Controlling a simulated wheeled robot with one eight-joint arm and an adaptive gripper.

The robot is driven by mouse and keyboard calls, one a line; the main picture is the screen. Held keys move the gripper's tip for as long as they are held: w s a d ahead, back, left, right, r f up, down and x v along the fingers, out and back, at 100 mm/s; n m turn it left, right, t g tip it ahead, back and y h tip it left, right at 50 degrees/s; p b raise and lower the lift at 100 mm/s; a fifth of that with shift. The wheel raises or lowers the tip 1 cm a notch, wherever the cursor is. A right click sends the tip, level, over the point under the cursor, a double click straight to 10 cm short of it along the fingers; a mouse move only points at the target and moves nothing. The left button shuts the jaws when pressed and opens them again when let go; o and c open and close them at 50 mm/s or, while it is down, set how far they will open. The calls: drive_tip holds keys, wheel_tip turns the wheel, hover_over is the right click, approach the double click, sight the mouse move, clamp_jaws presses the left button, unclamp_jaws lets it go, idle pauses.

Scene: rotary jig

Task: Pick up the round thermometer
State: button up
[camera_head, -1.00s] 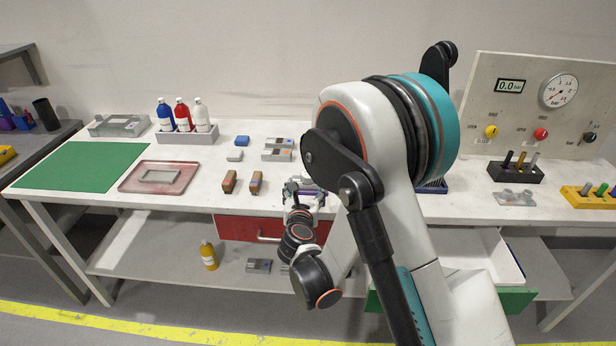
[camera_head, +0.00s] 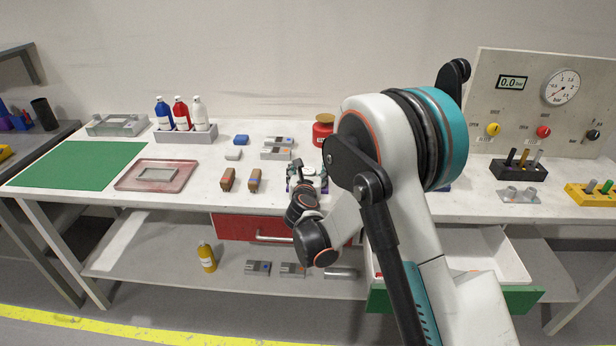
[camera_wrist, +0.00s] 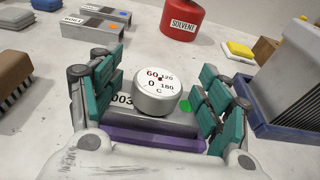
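The round thermometer (camera_wrist: 157,90) is a silver disc with a white dial marked 60, 120, 0, 180 and C. In the wrist view it sits on top of a grey block (camera_wrist: 125,122) labelled 003, with a green dot and a purple base. My gripper (camera_wrist: 160,95) is open, with teal finger pads to the left and right of the thermometer and a gap on each side. In the head view my gripper (camera_head: 306,172) is over the table's front middle, and the thermometer (camera_head: 308,170) shows only as a small pale spot there.
A red solvent can (camera_wrist: 181,16) stands just behind. An open drawer (camera_head: 510,255) juts out below the table.

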drive_tip(key=shift+f, duration=0.1)
drive_tip(key=shift+d, duration=0.1)
drive_tip(key=c, duration=1.2)
drive_tip(key=shift+c, duration=0.4)
